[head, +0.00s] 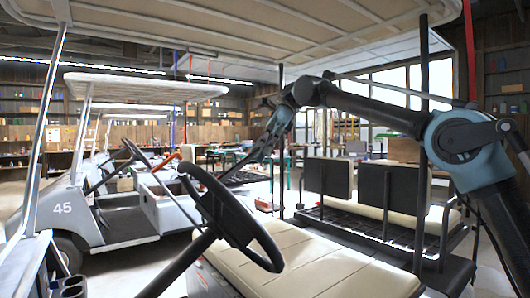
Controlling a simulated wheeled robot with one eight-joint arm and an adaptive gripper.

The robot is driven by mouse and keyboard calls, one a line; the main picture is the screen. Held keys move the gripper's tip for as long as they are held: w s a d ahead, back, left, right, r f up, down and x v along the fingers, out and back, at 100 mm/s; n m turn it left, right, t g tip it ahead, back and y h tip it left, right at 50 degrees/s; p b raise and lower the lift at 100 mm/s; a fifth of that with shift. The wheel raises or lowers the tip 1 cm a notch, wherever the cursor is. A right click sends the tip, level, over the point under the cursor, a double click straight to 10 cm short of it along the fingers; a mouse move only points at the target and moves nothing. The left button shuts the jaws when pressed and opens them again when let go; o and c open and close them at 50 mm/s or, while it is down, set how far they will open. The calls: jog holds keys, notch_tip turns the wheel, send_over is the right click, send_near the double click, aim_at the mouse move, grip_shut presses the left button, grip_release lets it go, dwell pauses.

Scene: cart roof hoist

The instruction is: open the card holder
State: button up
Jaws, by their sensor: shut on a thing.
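My arm comes in from the right, bends above the bench seat and reaches down to the left. My gripper (234,174) is at its end, just beyond the upper right rim of the black steering wheel (262,232) of the near cart. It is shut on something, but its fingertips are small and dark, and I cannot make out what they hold. I cannot pick out the card holder clearly. The steering wheel is tilted on its column, and its rim partly overlaps the area around the gripper.
The near cart's cream bench seat (305,262) lies below my arm. A dark roof post (424,120) stands close to my arm, under the cart roof (240,25). A white cart marked 45 (95,215) is at left. Black seat backs (330,178) are behind.

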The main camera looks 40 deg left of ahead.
jog(key=o, duration=1.5)
jog(key=shift+o, duration=0.2)
jog(key=v, duration=0.7)
jog(key=shift+w, duration=0.15)
jog(key=shift+w+r, duration=0.1)
jog(key=shift+r, duration=0.05)
